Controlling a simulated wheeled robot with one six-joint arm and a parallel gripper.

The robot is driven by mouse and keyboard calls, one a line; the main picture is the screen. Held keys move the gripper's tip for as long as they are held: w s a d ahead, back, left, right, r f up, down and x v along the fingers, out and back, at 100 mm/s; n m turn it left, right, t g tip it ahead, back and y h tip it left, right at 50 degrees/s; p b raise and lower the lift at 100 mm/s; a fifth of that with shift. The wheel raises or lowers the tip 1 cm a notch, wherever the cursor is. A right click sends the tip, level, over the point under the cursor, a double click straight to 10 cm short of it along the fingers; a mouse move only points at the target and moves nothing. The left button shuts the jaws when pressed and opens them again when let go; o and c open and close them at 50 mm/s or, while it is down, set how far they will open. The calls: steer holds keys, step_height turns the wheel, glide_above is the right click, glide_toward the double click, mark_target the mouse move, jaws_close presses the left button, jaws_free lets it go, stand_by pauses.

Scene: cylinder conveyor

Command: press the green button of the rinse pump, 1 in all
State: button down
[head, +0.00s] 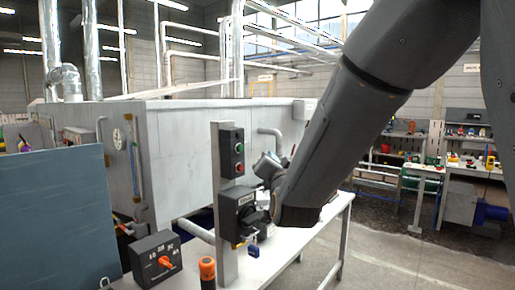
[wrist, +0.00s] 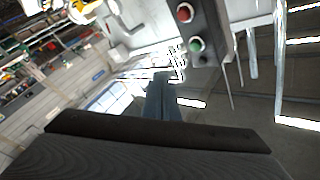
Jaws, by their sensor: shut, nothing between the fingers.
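The green button (head: 239,148) sits above a red button (head: 239,167) on a dark control box (head: 226,150) fixed to a grey post. In the tilted wrist view the green button (wrist: 196,44) shows below the red button (wrist: 184,13). I cannot read any label naming the rinse pump. My gripper (wrist: 161,78) is shut and empty; its fingertips show lower left of the green button in the wrist view, apart from it in the picture. In the head view my wrist is right of the post, below the box's height, and the fingertips cannot be made out.
A black switch box (head: 236,205) is on the post below the buttons. A dial box (head: 156,258) with an orange knob and an orange-topped cylinder (head: 207,268) stand on the white bench (head: 292,245). A blue panel (head: 55,220) is at left. A big grey tank (head: 180,155) stands behind.

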mark_target(240, 148)
steer(key=shift+d+r, duration=0.2)
steer(key=shift+r, duration=0.2)
steer(key=w+a, duration=0.5)
steer(key=a, duration=0.1)
steer(key=shift+w+a, duration=0.25)
steer(key=shift+a, duration=0.15)
steer(key=shift+a, duration=0.1)
stand_by(2.0)
steer(key=shift+w+a+b, duration=0.25)
steer(key=shift+b, duration=0.05)
